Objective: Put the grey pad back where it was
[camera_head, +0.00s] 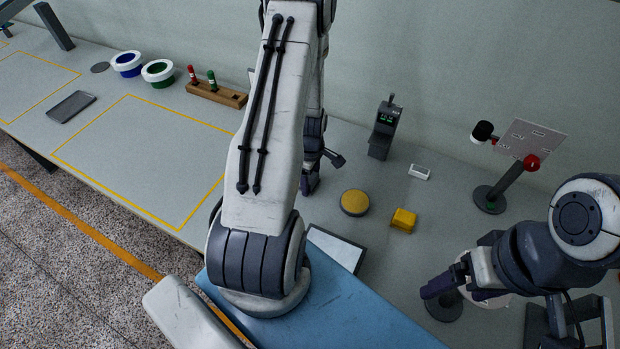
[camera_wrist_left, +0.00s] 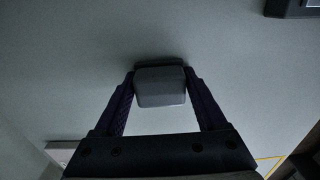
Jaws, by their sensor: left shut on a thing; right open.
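The grey pad (camera_wrist_left: 160,88) is a small rounded block in the left wrist view. My left gripper (camera_wrist_left: 158,82) is shut on it, with one finger at each side. A dark strip shows just beyond the pad; I cannot tell whether it is a shadow or a part. In the head view my left gripper (camera_head: 312,182) is over the table behind my forearm, and the pad cannot be made out there. My right gripper (camera_head: 462,290) is open at the lower right, above a dark disc (camera_head: 444,308) and a pale round plate.
A yellow-topped disc (camera_head: 355,202), a yellow block (camera_head: 403,220), a small white box (camera_head: 419,172) and a dark device (camera_head: 384,130) stand on the table right of my left gripper. A stand with a panel (camera_head: 530,140) is further right. A wooden rack (camera_head: 216,94) stands at the left.

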